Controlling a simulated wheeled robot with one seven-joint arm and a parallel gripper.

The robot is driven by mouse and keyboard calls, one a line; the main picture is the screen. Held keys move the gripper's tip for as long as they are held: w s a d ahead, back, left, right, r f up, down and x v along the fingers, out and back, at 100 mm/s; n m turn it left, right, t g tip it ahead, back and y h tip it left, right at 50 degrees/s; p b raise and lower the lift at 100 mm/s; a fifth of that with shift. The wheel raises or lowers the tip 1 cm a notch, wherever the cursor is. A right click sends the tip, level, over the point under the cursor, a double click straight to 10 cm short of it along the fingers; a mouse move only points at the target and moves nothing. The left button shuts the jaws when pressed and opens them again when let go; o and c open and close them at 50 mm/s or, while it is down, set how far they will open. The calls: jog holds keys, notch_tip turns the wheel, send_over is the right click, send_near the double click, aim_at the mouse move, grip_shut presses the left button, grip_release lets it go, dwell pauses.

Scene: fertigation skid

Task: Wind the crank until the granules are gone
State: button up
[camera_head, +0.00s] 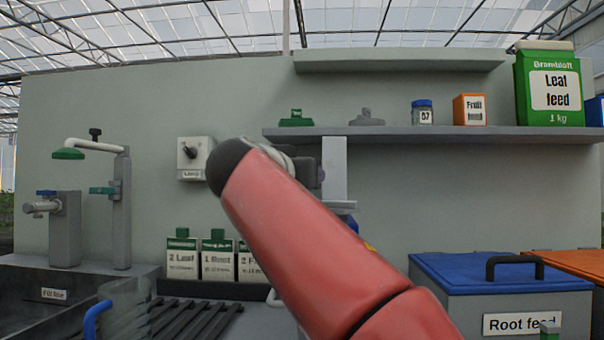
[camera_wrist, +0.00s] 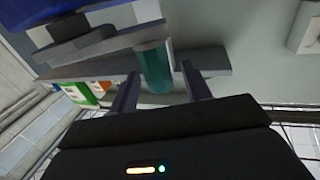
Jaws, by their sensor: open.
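In the wrist view a teal cylindrical grip (camera_wrist: 154,66) sticks out from grey bars (camera_wrist: 80,48), and looks like the crank's handle. My gripper (camera_wrist: 160,73) is open, with one finger on each side of the teal grip. Whether the fingers touch it I cannot tell. A dark blue part (camera_wrist: 80,8) shows above the grey bars. In the head view my red arm covers the middle of the picture and hides my fingers and the crank. Grey pieces of a fixture (camera_head: 334,168) show just behind the arm. No granules are visible in either view.
A wall shelf (camera_head: 400,133) holds a green Leaf feed box (camera_head: 549,92), an orange box (camera_head: 469,109) and a blue-lidded jar (camera_head: 422,114). Below right stands a blue-lidded Root feed bin (camera_head: 500,272). White bottles (camera_head: 217,263) stand left of my arm. A tap (camera_head: 62,222) is far left.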

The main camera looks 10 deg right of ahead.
jog(key=shift+w+d, duration=0.35)
jog(key=shift+w, duration=0.15)
grip_shut()
